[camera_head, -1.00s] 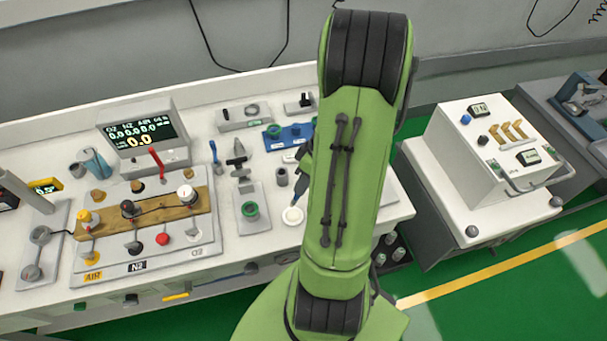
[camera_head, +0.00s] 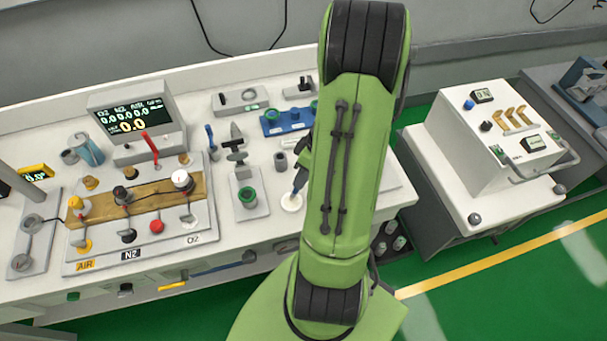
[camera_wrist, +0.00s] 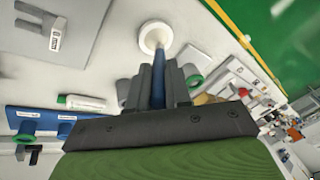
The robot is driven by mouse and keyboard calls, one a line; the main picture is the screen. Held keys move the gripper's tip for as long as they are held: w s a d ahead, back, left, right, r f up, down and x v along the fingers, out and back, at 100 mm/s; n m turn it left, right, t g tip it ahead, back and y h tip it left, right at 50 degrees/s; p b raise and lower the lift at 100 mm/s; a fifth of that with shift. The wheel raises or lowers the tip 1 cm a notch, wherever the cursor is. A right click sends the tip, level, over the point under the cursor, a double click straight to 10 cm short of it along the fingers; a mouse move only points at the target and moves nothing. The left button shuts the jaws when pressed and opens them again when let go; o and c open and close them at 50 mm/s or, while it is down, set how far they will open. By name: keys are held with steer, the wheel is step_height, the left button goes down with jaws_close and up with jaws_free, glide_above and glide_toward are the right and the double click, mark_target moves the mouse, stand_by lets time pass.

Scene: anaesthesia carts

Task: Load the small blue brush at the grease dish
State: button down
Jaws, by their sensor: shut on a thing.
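The grease dish (camera_head: 291,203) is a small round white dish on the white cart top, just left of my green arm in the head view. It also shows in the wrist view (camera_wrist: 152,27), beyond my fingertips. My gripper (camera_wrist: 158,82) is shut on the small blue brush (camera_wrist: 160,62), which points at the dish. The brush tip overlaps the dish in the wrist view; whether it touches the grease cannot be told. In the head view, the dark gripper stands just above the dish and is partly hidden by my arm.
A block with a green ring (camera_head: 247,197) stands left of the dish, with a grey cup (camera_head: 280,160) behind. A blue rack (camera_head: 287,121) sits farther back. A valve panel with a monitor (camera_head: 130,118) fills the left. A second cart (camera_head: 480,140) stands right, across green floor.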

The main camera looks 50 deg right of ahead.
steer(key=shift+f+b, duration=0.65)
steer(key=shift+b, duration=0.05)
stand_by(1.5)
step_height(320, 180, up, 7)
steer(key=p, duration=0.5)
steer(key=shift+r, duration=0.15)
stand_by(0.6)
